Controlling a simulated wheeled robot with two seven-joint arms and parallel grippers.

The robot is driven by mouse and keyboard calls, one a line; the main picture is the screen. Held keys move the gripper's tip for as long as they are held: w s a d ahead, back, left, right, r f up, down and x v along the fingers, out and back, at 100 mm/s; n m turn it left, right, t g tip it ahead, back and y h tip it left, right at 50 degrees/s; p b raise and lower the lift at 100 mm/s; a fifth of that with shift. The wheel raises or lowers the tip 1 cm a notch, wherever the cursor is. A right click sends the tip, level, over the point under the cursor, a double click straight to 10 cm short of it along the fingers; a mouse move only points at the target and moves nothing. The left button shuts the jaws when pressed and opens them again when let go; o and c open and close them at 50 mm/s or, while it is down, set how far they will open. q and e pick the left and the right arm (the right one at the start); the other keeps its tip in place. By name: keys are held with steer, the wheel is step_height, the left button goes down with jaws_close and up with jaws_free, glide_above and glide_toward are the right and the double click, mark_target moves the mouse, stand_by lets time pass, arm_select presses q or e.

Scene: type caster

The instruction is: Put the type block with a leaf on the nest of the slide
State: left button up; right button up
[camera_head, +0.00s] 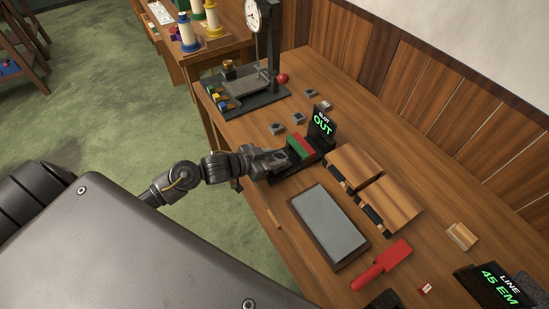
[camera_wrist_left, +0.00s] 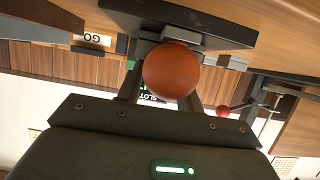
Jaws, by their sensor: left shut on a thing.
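My left gripper (camera_head: 274,160) is at the near-left end of the dark slide device (camera_head: 285,173), which carries a red and green block (camera_head: 301,147) and a sign reading "OUT" (camera_head: 322,124). In the left wrist view, an orange-red ball knob (camera_wrist_left: 171,72) sits between the fingers of this gripper, which is shut on it. Several small grey type blocks lie loose behind the device, among them one at the left (camera_head: 276,128), one in the middle (camera_head: 298,118) and one farther back (camera_head: 309,93). Their faces are too small to show a leaf. The nest cannot be made out. My right gripper is not in view.
A stand with a dial (camera_head: 253,17) and a dark base (camera_head: 245,103) stands at the back, with a red ball (camera_head: 282,78) beside it. Two wooden boxes (camera_head: 391,203), a grey slab (camera_head: 328,222) and a red paddle (camera_head: 383,265) occupy the table's right part.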

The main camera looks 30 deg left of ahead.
arm_select(q)
steer(key=shift+f, duration=0.45)
steer(key=o, duration=1.1)
steer(key=shift+f, duration=0.15)
steer(key=shift+a, duration=0.1)
steer(key=shift+c, duration=0.2)
steer(key=shift+o, duration=0.2)
steer(key=b+v, duration=0.1)
steer(key=v, duration=0.9)
steer(key=shift+s+b, duration=0.3)
steer(key=shift+s, duration=0.1)
steer(key=shift+s+a+r, duration=0.3)
steer(key=shift+s+r, duration=0.2)
